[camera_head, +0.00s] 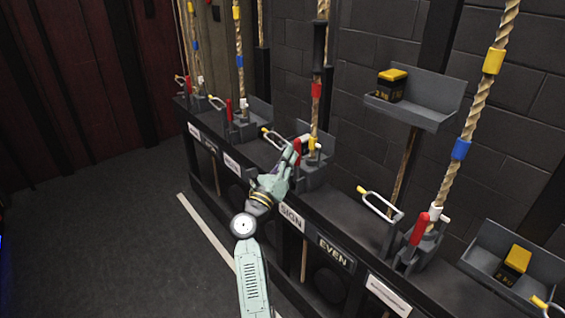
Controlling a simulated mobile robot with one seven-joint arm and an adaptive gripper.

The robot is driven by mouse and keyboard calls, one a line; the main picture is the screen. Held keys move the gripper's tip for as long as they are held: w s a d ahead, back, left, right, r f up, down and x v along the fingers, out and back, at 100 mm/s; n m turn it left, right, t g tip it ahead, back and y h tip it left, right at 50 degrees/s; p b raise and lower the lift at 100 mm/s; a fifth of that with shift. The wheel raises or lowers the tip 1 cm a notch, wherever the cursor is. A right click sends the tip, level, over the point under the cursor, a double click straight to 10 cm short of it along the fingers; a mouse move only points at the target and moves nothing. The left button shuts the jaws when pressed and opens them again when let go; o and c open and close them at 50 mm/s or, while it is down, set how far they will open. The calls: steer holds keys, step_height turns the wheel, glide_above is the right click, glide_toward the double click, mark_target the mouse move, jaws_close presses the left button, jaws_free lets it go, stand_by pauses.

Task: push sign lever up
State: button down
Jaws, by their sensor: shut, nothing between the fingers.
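The SIGN label (292,218) is on the front of the dark rail, in the middle of the view. Above it stands a grey rope-lock unit (313,178) with a red lever (297,150) and a rope (315,118) running up from it. My gripper (291,160) is shut and empty, with its tips at or right beside this red lever. I cannot tell whether they touch it. My gripper hides the lower part of the lever. A yellow-tipped metal loop (273,138) sticks out just left of my gripper.
Similar units with red levers stand left (229,111) and right (418,230) along the rail. The EVEN label (333,254) is right of SIGN. A grey tray (415,113) holds a yellow-topped weight (392,86). Open floor (110,225) lies left.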

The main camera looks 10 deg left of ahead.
steer(key=shift+w+d+r, duration=0.15)
steer(key=shift+w+d, duration=0.1)
steer(key=shift+w, duration=0.1)
steer(key=shift+s, duration=0.1)
stand_by(0.5)
